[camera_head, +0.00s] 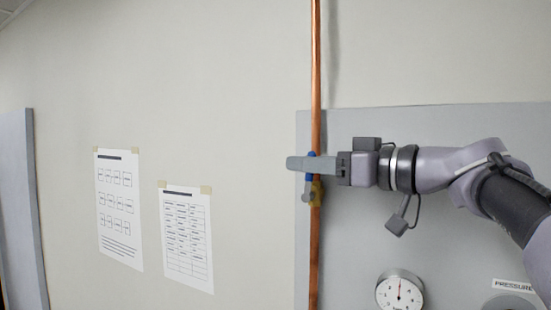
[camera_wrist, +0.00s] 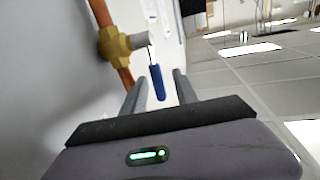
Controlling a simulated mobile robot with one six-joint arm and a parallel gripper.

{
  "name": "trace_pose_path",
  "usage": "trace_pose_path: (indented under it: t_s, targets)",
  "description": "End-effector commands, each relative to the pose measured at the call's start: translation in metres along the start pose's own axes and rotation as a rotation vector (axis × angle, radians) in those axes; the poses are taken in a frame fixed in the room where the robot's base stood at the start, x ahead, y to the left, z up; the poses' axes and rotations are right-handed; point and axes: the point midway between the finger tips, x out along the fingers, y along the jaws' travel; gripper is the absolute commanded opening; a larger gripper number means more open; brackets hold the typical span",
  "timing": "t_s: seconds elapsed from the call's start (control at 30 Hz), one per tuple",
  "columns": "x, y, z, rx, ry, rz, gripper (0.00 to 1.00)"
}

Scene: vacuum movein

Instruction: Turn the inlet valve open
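The inlet valve shows as a brass body (camera_wrist: 115,45) on a vertical copper pipe (camera_head: 316,70), with a lever that has a blue grip (camera_wrist: 158,82). In the head view the brass body (camera_head: 315,192) sits just below my gripper, and bits of the blue grip show above and below my near finger, which hides its middle. My gripper (camera_head: 300,164) reaches in from the right across the pipe. In the wrist view my gripper (camera_wrist: 160,85) is open, with the blue grip between its two fingers and a visible gap on each side.
A grey panel (camera_head: 450,135) is behind my arm, with a round gauge (camera_head: 400,291) and a PRESSURE label (camera_head: 513,286) low on it. Two paper sheets (camera_head: 118,208) (camera_head: 186,238) are taped to the wall at left. The space left of the pipe is clear.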

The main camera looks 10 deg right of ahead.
Motion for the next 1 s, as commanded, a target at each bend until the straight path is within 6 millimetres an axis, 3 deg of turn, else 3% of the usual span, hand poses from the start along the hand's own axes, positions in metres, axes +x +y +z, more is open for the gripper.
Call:
trace_pose_path:
  t_s: [0.17, 0.37, 1.0]
  targets:
    - [0.0000, 0.0002, 0.0005, 0.000, 0.000, 0.000, 0.35]
    - [-0.0002, 0.0002, 0.0004, 0.000, 0.000, 0.000, 0.00]
    - [-0.0003, 0.0000, -0.0001, 0.000, 0.001, 0.000, 0.00]
